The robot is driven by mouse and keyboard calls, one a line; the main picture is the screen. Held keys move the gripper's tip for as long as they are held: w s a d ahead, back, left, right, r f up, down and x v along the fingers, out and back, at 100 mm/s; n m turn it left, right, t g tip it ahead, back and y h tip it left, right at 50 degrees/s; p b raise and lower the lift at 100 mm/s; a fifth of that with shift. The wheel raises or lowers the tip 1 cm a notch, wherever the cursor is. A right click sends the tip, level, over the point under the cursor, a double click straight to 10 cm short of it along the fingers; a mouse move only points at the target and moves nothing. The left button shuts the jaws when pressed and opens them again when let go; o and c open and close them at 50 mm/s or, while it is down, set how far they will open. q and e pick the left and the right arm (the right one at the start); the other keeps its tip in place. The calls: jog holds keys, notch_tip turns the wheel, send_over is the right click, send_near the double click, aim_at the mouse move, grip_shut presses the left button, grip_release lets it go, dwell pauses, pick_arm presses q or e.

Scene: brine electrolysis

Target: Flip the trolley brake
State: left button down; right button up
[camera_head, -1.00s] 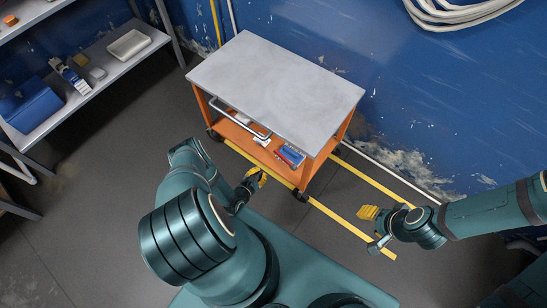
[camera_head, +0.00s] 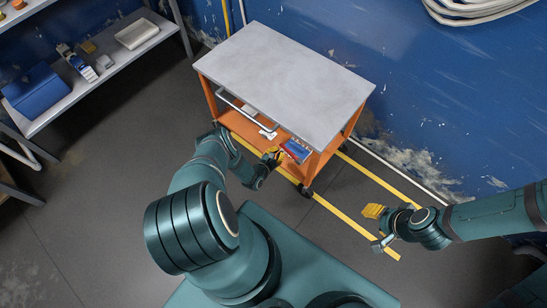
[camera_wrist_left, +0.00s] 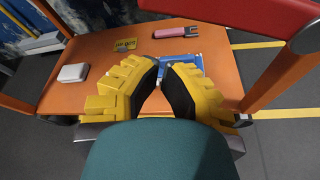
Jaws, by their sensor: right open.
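The trolley has an orange frame, a grey top (camera_head: 290,80) and an orange lower shelf (camera_wrist_left: 60,95). A metal handle bar (camera_head: 240,112) runs along its near side. A dark wheel (camera_head: 306,193) shows at its near right corner. I cannot make out the brake. My left gripper (camera_head: 275,155) is at the trolley's near side, low by the shelf edge. My right gripper (camera_head: 372,212) is open and empty, right of the trolley above the floor.
On the shelf are a blue item (camera_wrist_left: 183,60), a pink-red item (camera_wrist_left: 176,32) and a white box (camera_wrist_left: 73,73). A red part (camera_wrist_left: 250,15) hangs near the wrist camera. Yellow floor lines (camera_head: 350,222) and a blue wall (camera_head: 440,80) flank the trolley. Shelving (camera_head: 120,65) stands at left.

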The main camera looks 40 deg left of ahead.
aim_at(290, 153)
pick_arm(q)
jog(key=r, duration=0.1)
jog(key=d+r, duration=0.1)
jog(key=r, duration=0.1)
jog(key=shift+s+r, duration=0.1)
jog(key=shift+r, duration=0.1)
jog(key=shift+r, duration=0.1)
dwell(0.4)
